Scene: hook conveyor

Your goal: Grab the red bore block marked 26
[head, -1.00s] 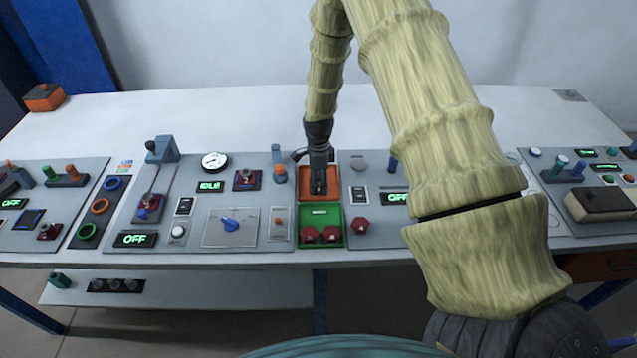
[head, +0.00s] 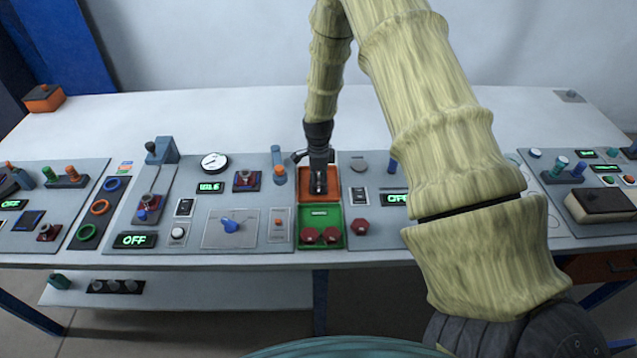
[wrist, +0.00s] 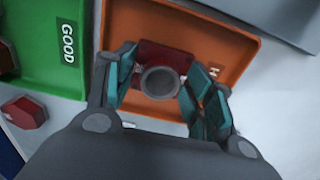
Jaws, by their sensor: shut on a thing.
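A red bore block (wrist: 165,55) with a round grey bore sits between the teal finger pads of my gripper (wrist: 162,88) in the wrist view. The pads press on its two sides, and the block is in or just over the orange tray (wrist: 225,40). I cannot read a number on it. In the head view my gripper (head: 318,190) points down into the orange tray (head: 304,198), and it hides the block there.
The green tray (head: 320,219) marked GOOD holds two red blocks (head: 320,236) in front of the orange tray. Another red block (head: 360,227) lies on the panel to its right.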

